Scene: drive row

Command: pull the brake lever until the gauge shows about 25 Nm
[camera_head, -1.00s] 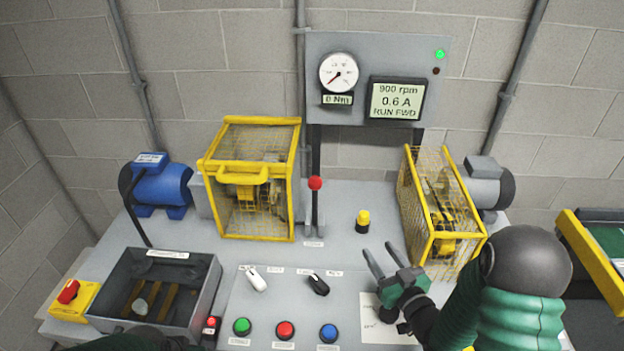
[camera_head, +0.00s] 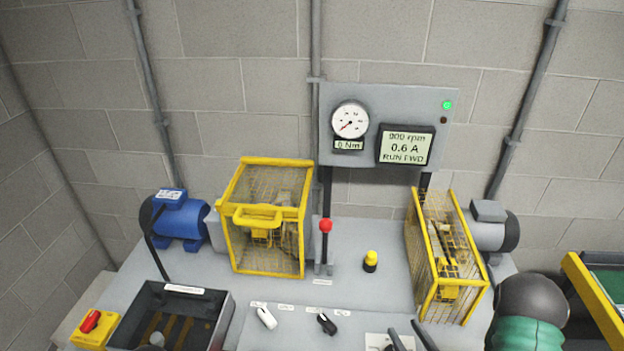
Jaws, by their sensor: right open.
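The brake lever (camera_head: 326,246) stands upright on the bench, a dark rod with a red ball knob, just right of the left yellow cage. The round white gauge (camera_head: 350,119) hangs on the grey panel behind it; its needle points to the lower left and its readout shows 0 Nm. The display (camera_head: 405,146) beside it reads 0.6 A and RUN FWD. My right gripper (camera_head: 409,331) shows only its two grey fingers at the bottom edge. They are apart and empty, in front of and to the right of the lever. My left gripper is out of view.
The left yellow mesh cage (camera_head: 266,217) stands close beside the lever. The right cage (camera_head: 447,258) stands near my right arm. A yellow-topped knob (camera_head: 370,261) sits between lever and right cage. White (camera_head: 266,317) and black (camera_head: 327,324) switches are in front. A red stop button (camera_head: 91,321) is at lower left.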

